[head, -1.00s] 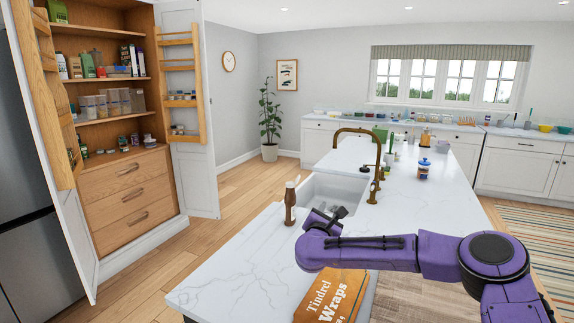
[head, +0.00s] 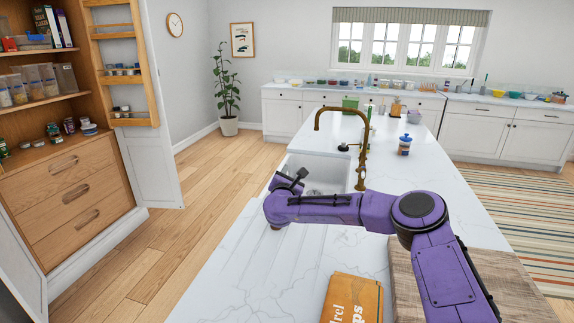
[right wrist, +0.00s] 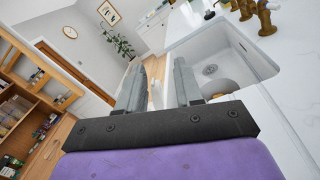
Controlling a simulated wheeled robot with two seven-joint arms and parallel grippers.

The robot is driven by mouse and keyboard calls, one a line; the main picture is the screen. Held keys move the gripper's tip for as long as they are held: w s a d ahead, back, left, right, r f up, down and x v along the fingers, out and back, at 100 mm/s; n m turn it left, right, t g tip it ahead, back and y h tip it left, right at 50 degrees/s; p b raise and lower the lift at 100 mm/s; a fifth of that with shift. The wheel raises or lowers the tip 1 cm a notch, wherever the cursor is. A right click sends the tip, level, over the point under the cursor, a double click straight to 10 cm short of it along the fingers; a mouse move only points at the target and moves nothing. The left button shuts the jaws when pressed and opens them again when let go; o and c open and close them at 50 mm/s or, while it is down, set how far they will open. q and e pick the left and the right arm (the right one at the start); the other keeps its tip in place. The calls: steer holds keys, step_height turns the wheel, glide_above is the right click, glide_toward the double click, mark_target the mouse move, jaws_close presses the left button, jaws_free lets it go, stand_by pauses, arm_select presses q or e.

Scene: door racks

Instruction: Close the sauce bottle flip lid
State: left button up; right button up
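My right gripper (head: 290,180) is over the near edge of the sink in the head view. In the right wrist view its two fingers (right wrist: 162,78) stand apart with nothing between them. No sauce bottle with a flip lid can be made out now. The slim brown bottle seen earlier by the sink's left corner does not show in either current view; my right arm may hide it. A small jar with a blue lid (head: 405,145) stands farther back on the counter, too small to identify. My left gripper is not in view.
The sink (head: 340,172) with a brass faucet (head: 363,150) is set in the white counter (head: 240,275). An orange package (head: 352,298) lies in front, beside a wooden board (head: 405,280). An open pantry cabinet (head: 70,225) stands left across free floor.

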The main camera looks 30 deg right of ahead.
steer(key=w, duration=0.1)
steer(key=w+d+f, duration=0.1)
steer(key=w, duration=0.3)
steer(key=shift+d+f, duration=0.35)
steer(key=shift+s+r, duration=0.5)
steer(key=shift+s, duration=0.35)
jaws_close()
steer(key=shift+w+f, duration=0.2)
steer(key=shift+w, duration=0.15)
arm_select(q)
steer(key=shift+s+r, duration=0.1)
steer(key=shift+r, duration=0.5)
arm_select(e)
steer(key=shift+s, duration=0.15)
